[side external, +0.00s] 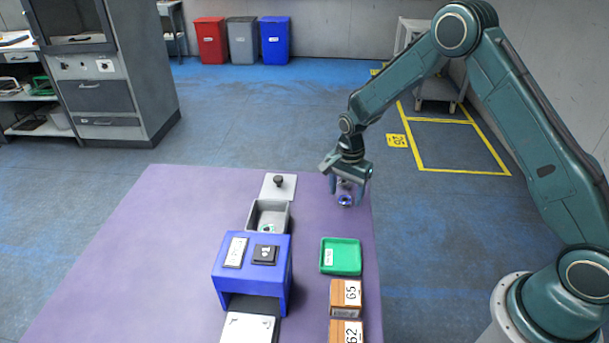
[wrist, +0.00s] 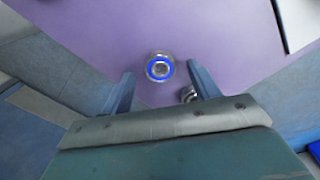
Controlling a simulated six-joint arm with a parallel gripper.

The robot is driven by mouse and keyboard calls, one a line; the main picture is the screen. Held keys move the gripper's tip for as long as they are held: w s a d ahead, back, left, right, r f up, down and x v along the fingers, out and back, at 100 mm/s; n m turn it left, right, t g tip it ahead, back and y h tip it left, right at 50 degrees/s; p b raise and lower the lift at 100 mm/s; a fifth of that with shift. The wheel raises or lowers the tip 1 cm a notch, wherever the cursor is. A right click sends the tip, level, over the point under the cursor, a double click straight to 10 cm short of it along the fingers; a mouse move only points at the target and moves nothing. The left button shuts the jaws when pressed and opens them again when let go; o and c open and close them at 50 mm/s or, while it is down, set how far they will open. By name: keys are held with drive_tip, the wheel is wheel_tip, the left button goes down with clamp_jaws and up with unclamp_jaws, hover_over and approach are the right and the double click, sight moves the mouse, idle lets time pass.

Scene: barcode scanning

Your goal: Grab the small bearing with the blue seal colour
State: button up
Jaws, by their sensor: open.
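The small bearing with the blue seal (side external: 345,200) lies on the purple table near its far right edge. In the wrist view the blue-sealed bearing (wrist: 159,67) shows as a round metal ring with a bright blue band, just beyond the fingertips and roughly centred between them. My gripper (side external: 349,184) is open and empty over that spot, its fingers pointing down. In the wrist view my gripper (wrist: 159,77) has its two fingers spread apart. A second small metal part (wrist: 188,94) sits beside the right finger, partly hidden by it.
A grey bin (side external: 268,214) holding a small part, a white plate with a black knob (side external: 279,184) and a blue scanner housing (side external: 228,270) stand to the left. A green tray (side external: 341,257) and brown boxes (side external: 346,297) stand nearer the camera. The purple table (side external: 150,240) is clear at left.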

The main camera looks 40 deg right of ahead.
sight(344, 199)
drive_tip(key=shift+f, duration=0.65)
drive_tip(key=c, duration=1.1)
drive_tip(key=shift+r, duration=0.1)
wheel_tip(344, 199, up, 20)
drive_tip(key=shift+f, duration=0.1)
drive_tip(key=shift+w, duration=0.1)
idle(0.4)
